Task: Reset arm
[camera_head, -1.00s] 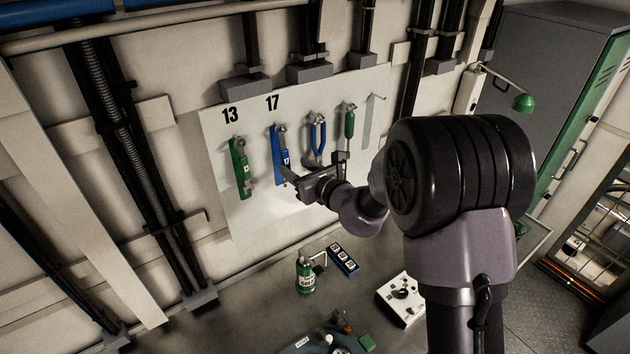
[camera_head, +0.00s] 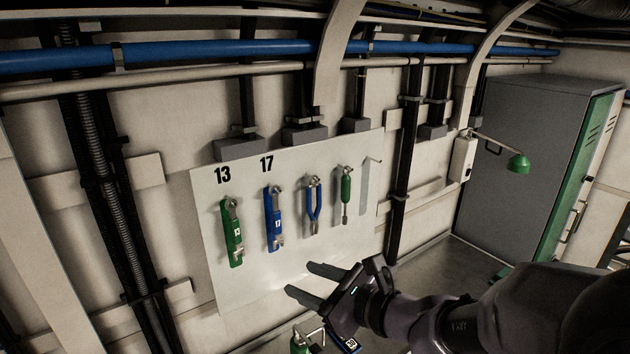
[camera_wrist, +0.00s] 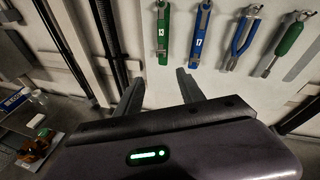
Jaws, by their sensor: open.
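My gripper (camera_head: 318,284) is open and empty in front of the lower part of the white tool board (camera_head: 250,283). Its two fingers also show apart in the wrist view (camera_wrist: 158,92). Above it on the board hang a green wrench (camera_head: 232,232) under the number 13 and a blue wrench (camera_head: 273,220) under the number 17. Blue-handled pliers (camera_head: 313,205) and a green-handled screwdriver (camera_head: 346,190) hang to their right. The gripper touches none of these tools.
An empty hook with a grey tool outline (camera_head: 366,185) is at the board's right.

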